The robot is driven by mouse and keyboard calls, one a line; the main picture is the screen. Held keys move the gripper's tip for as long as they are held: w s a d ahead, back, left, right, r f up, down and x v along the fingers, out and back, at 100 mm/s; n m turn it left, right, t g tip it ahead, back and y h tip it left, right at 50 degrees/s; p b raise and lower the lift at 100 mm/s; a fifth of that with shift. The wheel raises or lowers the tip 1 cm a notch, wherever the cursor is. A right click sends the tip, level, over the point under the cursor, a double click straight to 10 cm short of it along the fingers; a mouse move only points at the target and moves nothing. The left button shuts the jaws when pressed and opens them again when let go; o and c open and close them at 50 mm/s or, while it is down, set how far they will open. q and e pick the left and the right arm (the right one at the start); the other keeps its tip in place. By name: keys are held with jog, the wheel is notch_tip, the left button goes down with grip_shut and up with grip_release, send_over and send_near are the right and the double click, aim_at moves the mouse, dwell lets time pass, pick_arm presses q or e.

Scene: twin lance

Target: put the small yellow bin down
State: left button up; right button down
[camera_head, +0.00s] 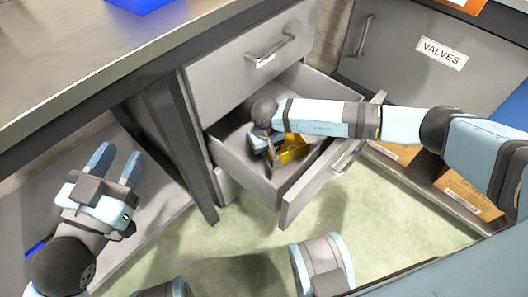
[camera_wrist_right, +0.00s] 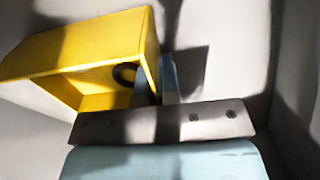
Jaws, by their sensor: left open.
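The small yellow bin (camera_head: 291,149) is inside the open drawer (camera_head: 240,163), partly hidden by my right wrist. In the right wrist view the yellow bin (camera_wrist_right: 85,45) is tilted in the picture, with a dark ring-shaped thing (camera_wrist_right: 125,73) in its opening. My right gripper (camera_wrist_right: 158,78) has its fingers close together with the bin's side wall between them. In the head view my right gripper (camera_head: 274,152) reaches down into the drawer. I cannot tell whether the bin touches the drawer floor. My left gripper (camera_head: 115,162) is open and empty at the left, over a grey surface.
A closed drawer (camera_head: 250,62) with a bar handle sits above the open one. A cabinet front labelled VALVES (camera_head: 441,53) stands at the right. Cardboard boxes (camera_head: 468,194) lie low at the right. A blue thing (camera_head: 140,5) stands on the worktop (camera_head: 60,60).

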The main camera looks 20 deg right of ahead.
jog(key=shift+r, duration=0.1)
jog(key=c, duration=1.4)
grip_release()
jog(key=shift+o, duration=0.2)
